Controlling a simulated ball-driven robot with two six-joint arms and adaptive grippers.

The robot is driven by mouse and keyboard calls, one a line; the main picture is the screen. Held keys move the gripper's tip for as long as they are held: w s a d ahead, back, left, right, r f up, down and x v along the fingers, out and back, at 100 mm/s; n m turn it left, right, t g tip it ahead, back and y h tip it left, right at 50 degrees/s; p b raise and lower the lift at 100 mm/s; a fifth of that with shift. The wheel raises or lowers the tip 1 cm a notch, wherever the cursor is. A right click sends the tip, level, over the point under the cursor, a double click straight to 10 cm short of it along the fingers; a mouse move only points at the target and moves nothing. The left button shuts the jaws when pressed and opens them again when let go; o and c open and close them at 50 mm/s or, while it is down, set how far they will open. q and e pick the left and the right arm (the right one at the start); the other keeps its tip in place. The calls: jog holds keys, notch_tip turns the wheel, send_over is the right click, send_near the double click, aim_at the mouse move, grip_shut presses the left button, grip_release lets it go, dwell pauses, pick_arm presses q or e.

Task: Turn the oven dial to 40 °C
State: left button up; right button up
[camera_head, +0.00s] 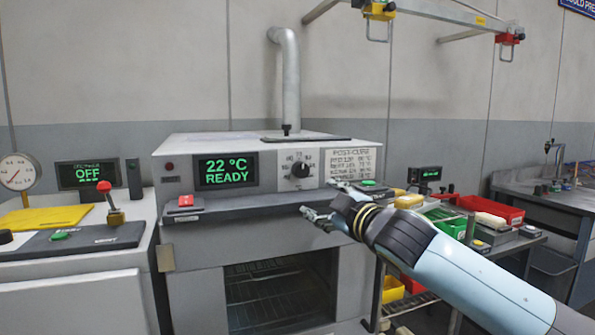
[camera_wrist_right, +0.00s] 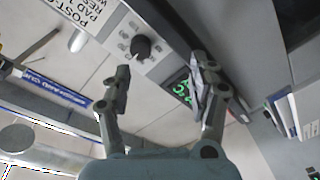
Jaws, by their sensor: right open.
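The oven (camera_head: 370,147) is a grey box with a dark window low on its front. Its black round dial (camera_head: 300,169) sits on a light plate with printed marks, right of a display (camera_head: 226,170) reading "22 °C READY" in green. The dial's exact setting is too small to read. My right gripper (camera_head: 320,199) is open and empty, in front of the oven, a little below and right of the dial. In the right wrist view the dial (camera_wrist_right: 141,46) shows beyond the gap between the open fingers (camera_wrist_right: 161,72), apart from them. My left gripper is not in view.
A red button (camera_head: 185,201) and a green button (camera_head: 370,183) are on the ledge below the panel. A printed chart (camera_head: 352,163) is right of the dial. A left bench holds an "OFF" display (camera_head: 87,173) and a red-knobbed lever (camera_head: 108,197). Red bins (camera_head: 490,209) stand at right.

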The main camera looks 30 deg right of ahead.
aim_at(303, 171)
pick_arm(q)
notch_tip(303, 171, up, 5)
jog(key=p, duration=0.4)
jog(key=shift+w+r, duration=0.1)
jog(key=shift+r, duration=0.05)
pick_arm(e)
jog(key=w+r, duration=0.1)
jog(key=w, duration=0.2)
jog(key=w+d+r, duration=0.1)
jog(key=w, duration=0.3)
jog(key=w+d+r, duration=0.1)
jog(key=w, duration=0.3)
jog(key=shift+w+d+r, duration=0.1)
jog(key=shift+d+r, duration=0.15)
jog(key=shift+r, duration=0.15)
